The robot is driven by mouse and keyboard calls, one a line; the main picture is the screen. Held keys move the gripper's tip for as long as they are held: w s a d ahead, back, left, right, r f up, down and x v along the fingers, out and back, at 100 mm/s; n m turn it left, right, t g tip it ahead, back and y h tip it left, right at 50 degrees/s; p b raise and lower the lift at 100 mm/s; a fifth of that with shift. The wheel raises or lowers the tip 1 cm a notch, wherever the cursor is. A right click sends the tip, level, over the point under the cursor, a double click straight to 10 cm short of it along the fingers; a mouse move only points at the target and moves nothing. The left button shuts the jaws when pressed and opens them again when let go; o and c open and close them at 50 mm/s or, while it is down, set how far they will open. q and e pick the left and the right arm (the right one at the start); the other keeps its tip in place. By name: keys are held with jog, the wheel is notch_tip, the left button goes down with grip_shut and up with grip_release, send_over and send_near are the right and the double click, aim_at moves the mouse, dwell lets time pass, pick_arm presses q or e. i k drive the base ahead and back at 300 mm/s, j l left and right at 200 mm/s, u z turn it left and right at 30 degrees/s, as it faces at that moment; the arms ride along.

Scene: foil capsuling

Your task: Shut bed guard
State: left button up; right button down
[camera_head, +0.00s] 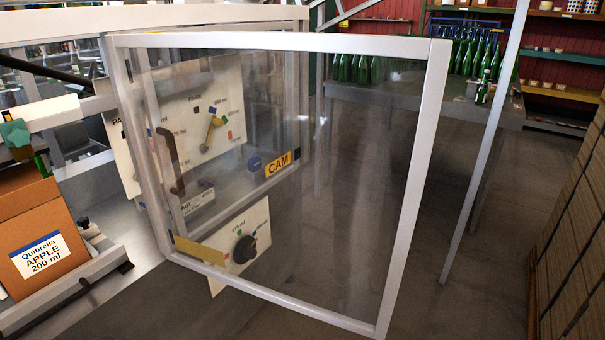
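A large clear-panelled guard with a pale metal frame (412,190) fills the middle of the view. Its left upright (135,150) is by the machine, and its right edge stands out over the floor, so it appears swung open. A dark, bent handle (170,162) shows at its left side; I cannot tell whether it is on the guard or behind it. Through the clear panel I see a white dial plate (205,85), a "CAM" label (278,164) and a lower plate with a black knob (245,250). Neither of my grippers shows.
A cardboard box labelled "Quibrella APPLE 200 ml" (35,225) stands at the left on a metal bed. A table (400,97) with green bottles is at the back. A thin metal post (487,150) rises right of the guard. Stacked cartons (575,245) line the right edge. Floor between is clear.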

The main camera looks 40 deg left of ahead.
aim_at(436, 52)
jog(key=i+l+u, duration=0.2)
jog(key=i, duration=0.2)
jog(key=i+u, duration=0.25)
jog(key=i, duration=0.15)
jog(key=i+l+u, duration=0.1)
jog(key=u, duration=0.4)
jog(key=i+l+u, duration=0.2)
jog(key=u, duration=0.3)
jog(key=i+l+u, duration=0.15)
jog(key=u, duration=0.35)
jog(key=i+l+u, duration=0.1)
jog(key=l+u, duration=0.4)
jog(key=i+l+u, duration=0.1)
jog(key=l+u, duration=0.15)
jog(key=u, duration=0.2)
jog(key=i+l+u, duration=0.1)
jog(key=l+u, duration=0.2)
jog(key=u, duration=0.15)
jog(key=l+u, duration=0.3)
jog(key=u, duration=0.15)
jog(key=l+u, duration=0.4)
